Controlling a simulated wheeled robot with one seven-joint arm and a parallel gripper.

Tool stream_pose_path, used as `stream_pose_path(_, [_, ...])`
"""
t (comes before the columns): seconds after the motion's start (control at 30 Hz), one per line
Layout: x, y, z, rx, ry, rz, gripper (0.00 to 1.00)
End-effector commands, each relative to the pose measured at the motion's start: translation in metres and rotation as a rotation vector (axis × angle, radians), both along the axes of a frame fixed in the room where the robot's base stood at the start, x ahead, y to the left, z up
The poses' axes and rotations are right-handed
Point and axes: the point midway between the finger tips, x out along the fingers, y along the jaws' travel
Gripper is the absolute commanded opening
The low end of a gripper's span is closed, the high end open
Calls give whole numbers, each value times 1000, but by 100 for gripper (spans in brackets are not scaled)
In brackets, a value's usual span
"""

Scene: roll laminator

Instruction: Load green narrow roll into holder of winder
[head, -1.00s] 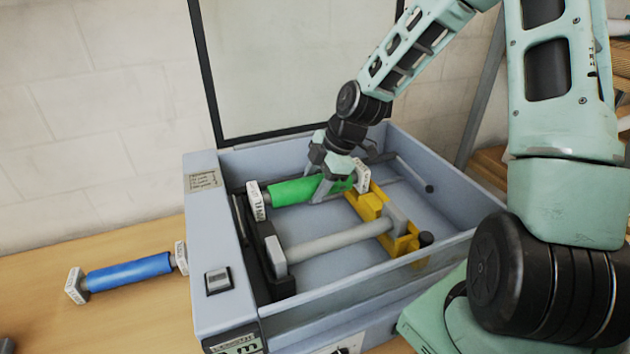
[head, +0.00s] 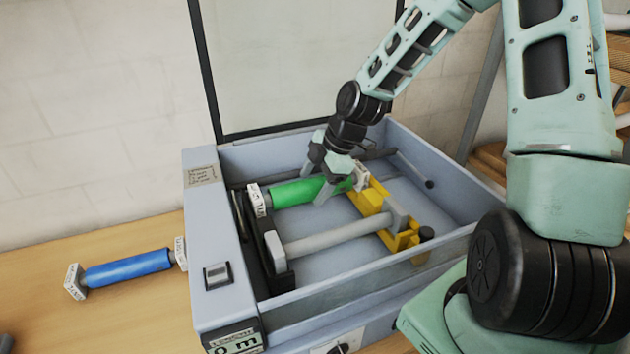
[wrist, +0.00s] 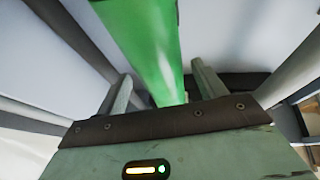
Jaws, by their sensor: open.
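The green narrow roll (head: 296,192) lies inside the open winder (head: 208,240), toward its back, with white square end pieces. Its right end is by the yellow holder (head: 372,200) and its left end by the dark bracket on the left wall. I cannot tell whether both ends are fully seated. My gripper (head: 322,192) is over the right part of the roll, fingers pointing down. In the wrist view the green roll (wrist: 155,50) runs between the two fingers, and my gripper (wrist: 165,90) is open with gaps beside the roll.
A grey roller (head: 330,240) lies across the winder in front of the green roll. A blue roll (head: 128,268) rests on the wooden table at the left. The raised clear lid (head: 295,65) stands behind. The winder's walls surround my gripper.

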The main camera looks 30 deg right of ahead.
Motion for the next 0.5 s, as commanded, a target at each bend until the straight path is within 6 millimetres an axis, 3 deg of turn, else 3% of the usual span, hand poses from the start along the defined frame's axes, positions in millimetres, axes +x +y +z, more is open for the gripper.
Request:
stream_pose_path(0.27, [-1,-3,19,-1,-3,-2,70])
stream_pose_path(0.5, [-12,-19,56,-3,-4,-6,70])
